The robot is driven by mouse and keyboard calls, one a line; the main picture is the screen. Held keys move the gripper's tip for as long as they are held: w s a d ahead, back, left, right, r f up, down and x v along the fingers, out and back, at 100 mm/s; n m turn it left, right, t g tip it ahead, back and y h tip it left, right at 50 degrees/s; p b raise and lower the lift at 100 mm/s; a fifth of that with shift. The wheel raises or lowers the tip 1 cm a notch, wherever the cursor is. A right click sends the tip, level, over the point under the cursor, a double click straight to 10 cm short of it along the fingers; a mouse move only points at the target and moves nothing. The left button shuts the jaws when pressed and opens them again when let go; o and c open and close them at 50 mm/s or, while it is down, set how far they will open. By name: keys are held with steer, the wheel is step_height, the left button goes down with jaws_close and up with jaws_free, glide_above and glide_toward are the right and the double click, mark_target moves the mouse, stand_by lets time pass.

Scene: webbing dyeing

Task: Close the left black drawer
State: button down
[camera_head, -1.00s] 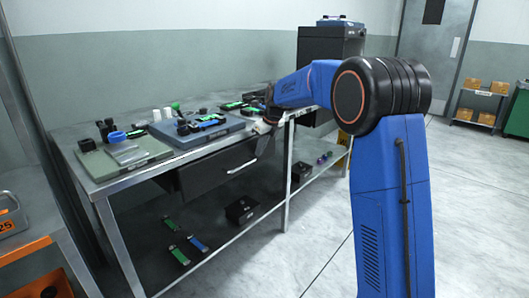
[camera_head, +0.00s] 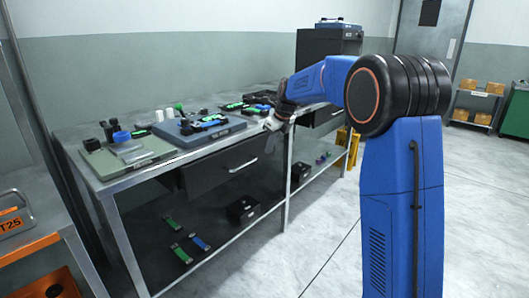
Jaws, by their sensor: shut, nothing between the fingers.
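The left black drawer (camera_head: 215,174) is under the worktop of the metal table, with a light bar handle (camera_head: 243,165) on its front. Its front appears to stand out from the table's frame, and a dark side shows at its left end; how far it is out is hard to tell. My gripper (camera_head: 271,123) is small in the view, at the table's front edge near the upper right end of this drawer. It is shut and empty. I cannot tell whether it touches the drawer or the table. A second drawer (camera_head: 327,114) farther right is partly hidden by my arm.
The worktop carries a green-grey board (camera_head: 125,158), a blue tray (camera_head: 197,132) and several small items. A lower shelf (camera_head: 210,262) holds straps and a black box (camera_head: 243,209). An orange-edged rack (camera_head: 35,248) stands at left. The floor at front right is clear.

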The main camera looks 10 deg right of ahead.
steer(key=v, duration=0.7)
steer(key=s+a+f+t+y, duration=0.2)
steer(key=s+a, duration=0.1)
steer(key=s, duration=0.5)
steer(key=s+a+f+t+y, duration=0.1)
steer(key=s+a+f+t, duration=0.15)
steer(key=s, duration=0.55)
steer(key=w+a+f, duration=0.5)
steer(key=w+a, duration=0.2)
steer(key=w, duration=0.2)
steer(key=shift+f, duration=0.2)
steer(key=shift+w+a, duration=0.1)
steer(key=shift+a, duration=0.05)
